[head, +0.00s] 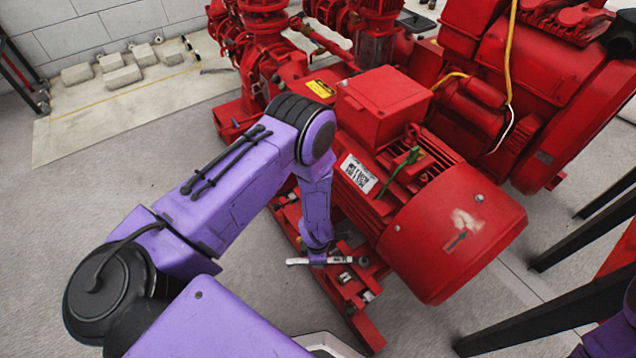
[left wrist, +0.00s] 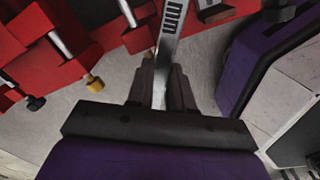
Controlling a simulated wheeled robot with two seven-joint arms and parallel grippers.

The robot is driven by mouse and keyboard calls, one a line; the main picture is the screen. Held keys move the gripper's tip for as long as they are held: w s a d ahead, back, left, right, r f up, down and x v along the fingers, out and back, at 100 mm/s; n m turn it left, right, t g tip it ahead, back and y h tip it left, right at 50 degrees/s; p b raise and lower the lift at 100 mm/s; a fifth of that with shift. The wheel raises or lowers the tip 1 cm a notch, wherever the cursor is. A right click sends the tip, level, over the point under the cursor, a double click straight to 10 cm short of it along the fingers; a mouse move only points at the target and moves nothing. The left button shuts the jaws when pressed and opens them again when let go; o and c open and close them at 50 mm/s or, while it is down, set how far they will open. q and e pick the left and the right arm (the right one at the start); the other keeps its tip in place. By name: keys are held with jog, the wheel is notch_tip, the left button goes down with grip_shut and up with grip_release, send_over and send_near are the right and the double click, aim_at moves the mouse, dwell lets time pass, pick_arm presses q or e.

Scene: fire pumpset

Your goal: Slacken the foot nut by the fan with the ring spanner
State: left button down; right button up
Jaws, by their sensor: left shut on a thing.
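My left gripper (head: 318,258) is shut on the ring spanner (head: 298,262), low beside the red motor (head: 378,222). The left wrist view shows the dark fingers (left wrist: 161,88) on the spanner's shank (left wrist: 171,40), which has "mm" lettering; its far end runs out at the top. In the head view the spanner lies across the near edge of the red base frame, by the motor foot. A foot bolt and nut (head: 345,278) show just below it, toward the fan cowl (head: 455,235). I cannot tell whether the ring is around a nut. My right gripper is out of view.
A green-handled thing (head: 401,168) lies on the motor's ribs. A brass-coloured bolt end (left wrist: 95,83) and a black one (left wrist: 36,103) stick out near the gripper. Dark table legs (head: 590,232) stand at the right.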

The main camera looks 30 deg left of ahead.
pick_arm(q)
jog(key=shift+r+p, duration=2.4)
jog(key=shift+r, duration=0.15)
